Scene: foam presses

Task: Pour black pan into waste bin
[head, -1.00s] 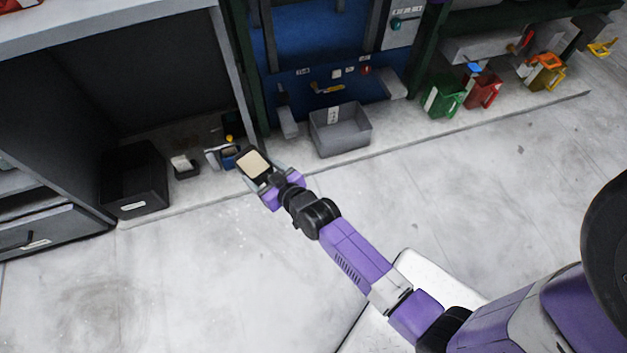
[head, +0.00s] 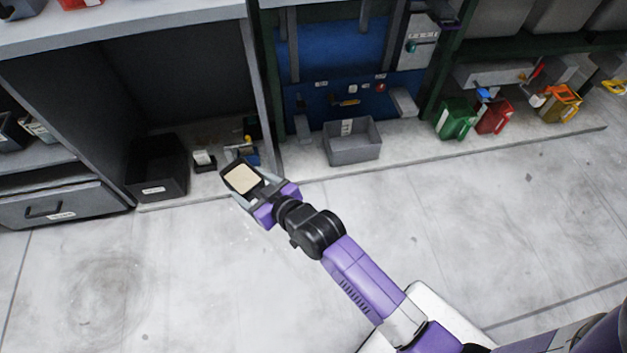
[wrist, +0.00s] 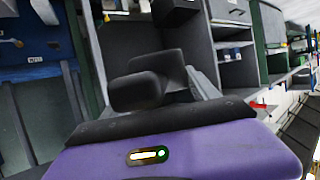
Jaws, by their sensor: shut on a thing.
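The black pan (head: 226,170) is small and square, with a flat beige fill (head: 243,178) inside. My gripper (head: 258,190) is shut on the pan at its near side and holds it above the floor edge, about level. In the wrist view, dark shapes and a grey finger (wrist: 203,84) show beyond the purple gripper body; the pan's contents are hidden there. A black open bin (head: 160,190) with a white label stands to the left of the pan. It is probably the waste bin, but its label is too small to read.
A grey open bin (head: 353,152) sits below the blue press panel (head: 350,95). Small items, including a black box with a white block (head: 205,161), stand behind the pan. Green (head: 455,120), red (head: 494,117) and orange containers are at right. The floor in front is clear.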

